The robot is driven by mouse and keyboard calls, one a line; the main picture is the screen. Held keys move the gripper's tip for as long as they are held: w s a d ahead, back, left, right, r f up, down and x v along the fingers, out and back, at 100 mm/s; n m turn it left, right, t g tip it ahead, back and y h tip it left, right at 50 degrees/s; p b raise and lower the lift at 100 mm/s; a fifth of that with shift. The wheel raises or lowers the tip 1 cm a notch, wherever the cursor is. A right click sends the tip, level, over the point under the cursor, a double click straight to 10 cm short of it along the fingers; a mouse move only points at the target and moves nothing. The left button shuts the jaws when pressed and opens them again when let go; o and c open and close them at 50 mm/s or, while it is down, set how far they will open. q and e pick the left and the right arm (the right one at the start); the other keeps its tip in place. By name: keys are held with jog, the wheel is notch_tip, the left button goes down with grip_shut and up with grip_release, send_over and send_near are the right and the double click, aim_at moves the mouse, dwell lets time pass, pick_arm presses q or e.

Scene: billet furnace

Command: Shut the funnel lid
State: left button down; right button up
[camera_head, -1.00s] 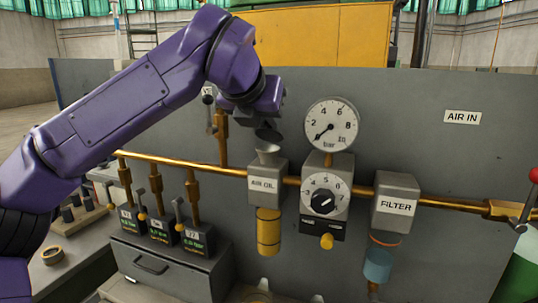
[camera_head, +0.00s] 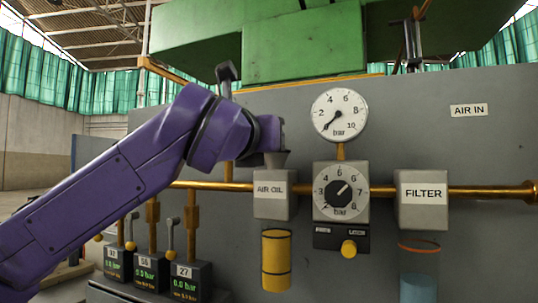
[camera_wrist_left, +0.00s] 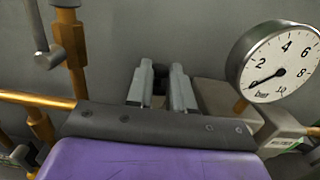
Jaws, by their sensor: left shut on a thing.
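The grey funnel (camera_head: 276,160) stands on top of the box labelled AIR OIL (camera_head: 271,205). My left gripper (camera_head: 268,145) is right at the funnel's top and covers much of it. In the left wrist view its two grey fingers (camera_wrist_left: 161,88) are close together, pointing toward the grey panel. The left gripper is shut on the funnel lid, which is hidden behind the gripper. I cannot tell the lid's angle. My right gripper is not in view.
A round pressure gauge (camera_head: 340,114) and a regulator dial (camera_head: 341,192) stand close right of the funnel. A FILTER box (camera_head: 423,198) is farther right. A brass pipe (camera_head: 385,190) links them.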

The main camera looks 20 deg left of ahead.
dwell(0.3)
pick_arm(q)
jog(key=c, duration=1)
grip_release()
jog(key=s, duration=0.3)
jog(key=s+b, duration=0.1)
jog(key=s, duration=0.3)
jog(key=s+f, duration=0.1)
jog(key=s, duration=0.2)
jog(key=shift+s+a, duration=0.2)
jog(key=shift+s, duration=0.05)
jog(key=shift+a, duration=0.1)
